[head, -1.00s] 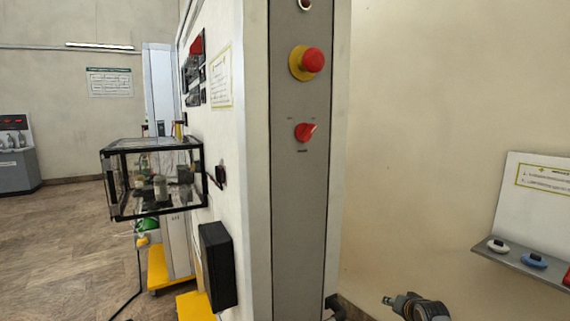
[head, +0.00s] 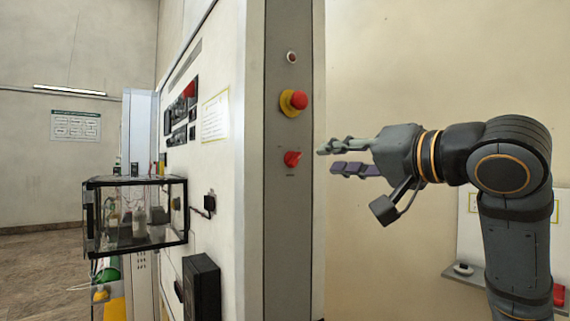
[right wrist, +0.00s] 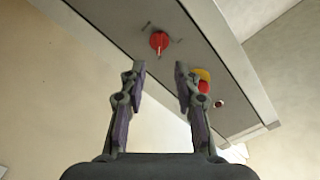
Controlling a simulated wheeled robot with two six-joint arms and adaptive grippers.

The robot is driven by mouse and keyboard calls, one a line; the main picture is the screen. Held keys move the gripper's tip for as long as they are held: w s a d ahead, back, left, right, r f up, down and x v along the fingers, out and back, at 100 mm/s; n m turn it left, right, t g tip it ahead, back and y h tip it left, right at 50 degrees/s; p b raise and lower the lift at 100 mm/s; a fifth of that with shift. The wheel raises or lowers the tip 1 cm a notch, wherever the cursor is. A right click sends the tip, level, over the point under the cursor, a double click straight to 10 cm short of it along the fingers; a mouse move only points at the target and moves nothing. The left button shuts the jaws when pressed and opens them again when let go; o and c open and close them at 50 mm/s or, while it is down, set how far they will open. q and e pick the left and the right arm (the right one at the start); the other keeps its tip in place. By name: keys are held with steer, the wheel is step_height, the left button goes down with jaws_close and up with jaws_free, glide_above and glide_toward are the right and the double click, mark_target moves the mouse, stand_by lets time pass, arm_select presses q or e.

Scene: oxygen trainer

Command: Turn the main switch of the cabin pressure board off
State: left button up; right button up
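The main switch is a red rotary knob (head: 292,159) on the narrow grey side panel (head: 288,220) of the board, below a red emergency button on a yellow base. In the right wrist view the knob (right wrist: 159,42) shows beyond the fingertips, roughly between them, with a pale pointer line and small marks around it. My right gripper (head: 327,159) is open and empty, to the right of the knob and level with it, apart from it. Its two fingers (right wrist: 158,68) are spread in the right wrist view. My left gripper is not in view.
The emergency button (head: 294,102) sits just above the knob, with a small round indicator (head: 292,57) higher up. A glass-walled box (head: 135,215) juts from the front face at left. A shelf (head: 465,277) with small objects is at lower right.

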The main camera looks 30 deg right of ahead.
mark_target(299, 158)
steer(key=w+p, duration=0.1)
steer(key=w, duration=0.2)
steer(key=w+p, duration=0.3)
steer(key=w, duration=0.2)
steer(key=shift+w+a+r, duration=0.2)
steer(key=shift+w+r, duration=0.05)
steer(key=shift+w, duration=0.1)
steer(key=shift+w+d+f+p, duration=0.1)
steer(key=shift+w+p, duration=0.3)
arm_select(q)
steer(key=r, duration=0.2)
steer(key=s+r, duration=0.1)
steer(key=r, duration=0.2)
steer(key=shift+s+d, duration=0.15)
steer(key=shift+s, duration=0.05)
arm_select(e)
steer(key=shift+w+f, duration=0.1)
steer(key=shift+w, duration=0.05)
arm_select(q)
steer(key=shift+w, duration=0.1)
arm_select(e)
jaws_close()
